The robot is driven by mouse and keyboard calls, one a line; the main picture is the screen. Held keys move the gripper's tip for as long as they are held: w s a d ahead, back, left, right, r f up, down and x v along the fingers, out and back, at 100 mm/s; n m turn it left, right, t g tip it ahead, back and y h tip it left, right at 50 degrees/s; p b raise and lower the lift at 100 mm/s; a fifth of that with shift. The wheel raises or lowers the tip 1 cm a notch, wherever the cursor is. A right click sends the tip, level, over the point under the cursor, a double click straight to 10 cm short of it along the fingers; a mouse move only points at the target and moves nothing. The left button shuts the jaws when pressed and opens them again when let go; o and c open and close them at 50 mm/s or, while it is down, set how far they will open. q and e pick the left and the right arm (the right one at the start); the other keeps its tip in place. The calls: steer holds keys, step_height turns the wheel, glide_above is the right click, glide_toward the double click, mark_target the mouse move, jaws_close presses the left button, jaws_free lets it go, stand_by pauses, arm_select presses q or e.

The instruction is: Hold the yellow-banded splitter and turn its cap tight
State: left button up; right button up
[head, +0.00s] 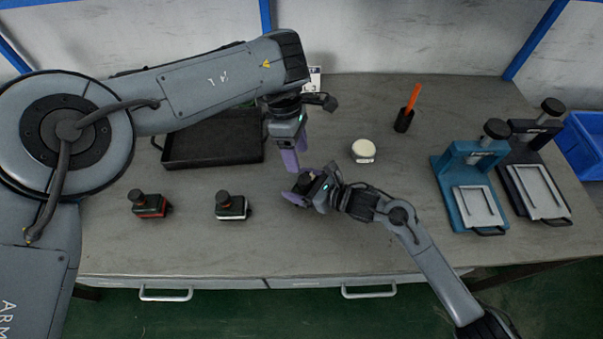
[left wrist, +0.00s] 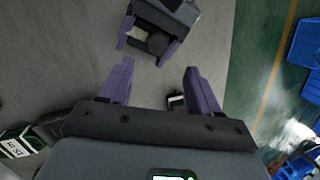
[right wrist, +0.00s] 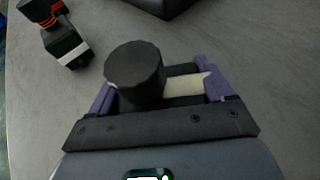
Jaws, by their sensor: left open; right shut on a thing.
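The splitter in my right gripper (right wrist: 160,92) has a dark body, a pale yellowish band (right wrist: 186,87) and a round black cap (right wrist: 135,72) on top. Both purple fingers close on it, above the bench. In the head view that gripper (head: 298,190) hides most of the splitter. The black cap also shows in the left wrist view (left wrist: 157,43), facing my left gripper. My left gripper (head: 294,158) is open and empty, fingers pointing down just above and apart from the cap. Its spread fingers show in the left wrist view (left wrist: 160,88).
A red-banded splitter (head: 150,206) and a white-banded one (head: 232,207) stand at the left front. A black tray (head: 213,162) lies behind them. A cream round piece (head: 363,149), an orange stick in a black holder (head: 403,124) and two presses (head: 463,180) (head: 522,175) are to the right.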

mark_target(303, 178)
arm_select(q)
steer(key=f+m, duration=0.1)
steer(key=f, duration=0.1)
steer(key=s+f+m+h, duration=0.1)
steer(key=f, duration=0.2)
steer(key=d+f+h, duration=0.1)
steer(key=f, duration=0.2)
steer(key=shift+s+d+m, duration=0.1)
steer(key=shift+s+m, duration=0.1)
steer(key=shift+m, duration=0.2)
stand_by(0.4)
steer(key=shift+c, duration=0.3)
